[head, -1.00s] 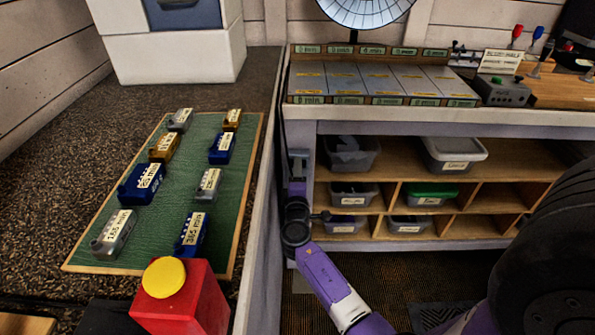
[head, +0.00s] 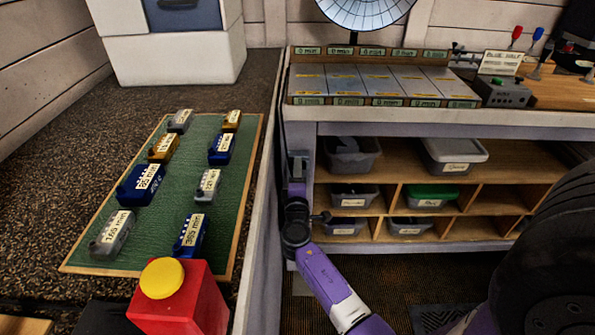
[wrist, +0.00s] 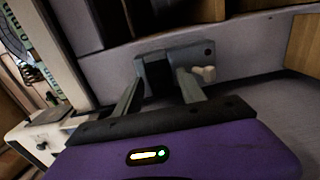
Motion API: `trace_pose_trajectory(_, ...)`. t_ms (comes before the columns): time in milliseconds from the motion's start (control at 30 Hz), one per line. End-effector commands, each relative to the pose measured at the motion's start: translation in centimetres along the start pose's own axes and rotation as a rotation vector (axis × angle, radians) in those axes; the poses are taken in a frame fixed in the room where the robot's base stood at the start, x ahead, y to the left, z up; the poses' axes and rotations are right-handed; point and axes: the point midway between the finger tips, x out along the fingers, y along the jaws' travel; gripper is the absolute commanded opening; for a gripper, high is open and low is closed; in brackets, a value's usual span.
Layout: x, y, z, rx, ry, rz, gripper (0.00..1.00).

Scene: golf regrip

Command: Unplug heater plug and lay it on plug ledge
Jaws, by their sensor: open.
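My gripper (wrist: 158,92) is open in the wrist view, its two grey fingers reaching toward a dark grey block (wrist: 155,75) on a pale panel. The block lies at and between the fingertips; I cannot tell whether they touch it. It may be the heater plug or its socket. A small beige knob-like piece (wrist: 205,73) sticks out just right of the right finger. In the head view my arm reaches up to the left end of the bench, and the gripper there is small and unclear. I cannot pick out the plug ledge with certainty.
A wooden cubby shelf (head: 390,226) with several bins stands under the bench, right of my arm. A counter (head: 60,150) at left holds a green mat (head: 180,180) with labelled blocks, and a red box with a yellow button (head: 180,300). Open floor lies below the shelf.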

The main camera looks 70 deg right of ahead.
Motion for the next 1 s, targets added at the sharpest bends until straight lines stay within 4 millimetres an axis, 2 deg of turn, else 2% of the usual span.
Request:
trace_pose_trajectory(833,0.01,0.05,0.04,0.000,-0.001,0.000,0.47)
trace_pose_trajectory(867,0.01,0.05,0.03,0.000,-0.001,0.000,0.43)
trace_pose_trajectory(1000,0.01,0.04,0.03,0.000,0.000,0.000,0.16)
